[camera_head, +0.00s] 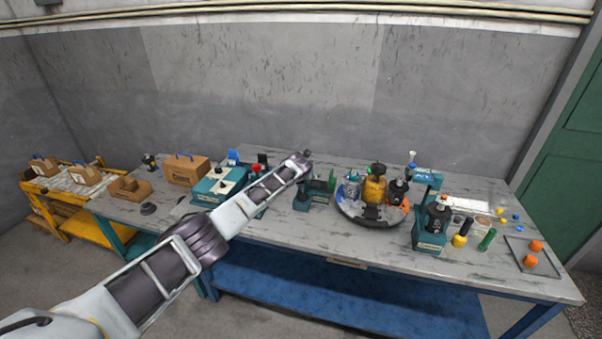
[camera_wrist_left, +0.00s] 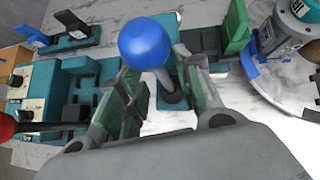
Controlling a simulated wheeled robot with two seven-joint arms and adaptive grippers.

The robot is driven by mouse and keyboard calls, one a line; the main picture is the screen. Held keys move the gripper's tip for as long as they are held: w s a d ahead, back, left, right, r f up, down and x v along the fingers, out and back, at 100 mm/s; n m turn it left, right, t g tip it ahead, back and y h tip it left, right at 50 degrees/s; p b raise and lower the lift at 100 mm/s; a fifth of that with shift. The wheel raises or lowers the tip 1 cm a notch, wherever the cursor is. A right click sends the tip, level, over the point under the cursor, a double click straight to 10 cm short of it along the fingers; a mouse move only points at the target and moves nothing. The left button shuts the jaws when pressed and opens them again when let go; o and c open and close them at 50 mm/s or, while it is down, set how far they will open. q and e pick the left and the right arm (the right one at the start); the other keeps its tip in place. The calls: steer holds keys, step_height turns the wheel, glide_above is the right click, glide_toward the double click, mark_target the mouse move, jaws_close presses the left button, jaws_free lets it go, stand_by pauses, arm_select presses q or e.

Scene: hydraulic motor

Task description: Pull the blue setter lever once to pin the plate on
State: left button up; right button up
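The blue ball knob (camera_wrist_left: 147,43) of the setter lever shows in the left wrist view. Its short grey rod runs down to a dark collar (camera_wrist_left: 173,96) on a teal base. My left gripper (camera_wrist_left: 155,72) is open, with one green-padded finger on each side of the lever. I cannot tell whether either finger touches it. In the head view my left arm reaches over the bench to the setter, and the wrist (camera_head: 293,166) hides the knob and fingers. I cannot make out which part is the plate. My right gripper is not in view.
A round turntable (camera_head: 358,219) with a grey can and a yellow motor body stands right of the setter. A teal station with a red knob (camera_head: 257,168) is to the left. A teal press (camera_head: 431,239) and small coloured parts are further right. The bench's front strip is mostly clear.

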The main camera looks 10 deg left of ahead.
arm_select(q)
steer(key=v, duration=0.9)
stand_by(0.8)
steer(key=shift+w, duration=0.1)
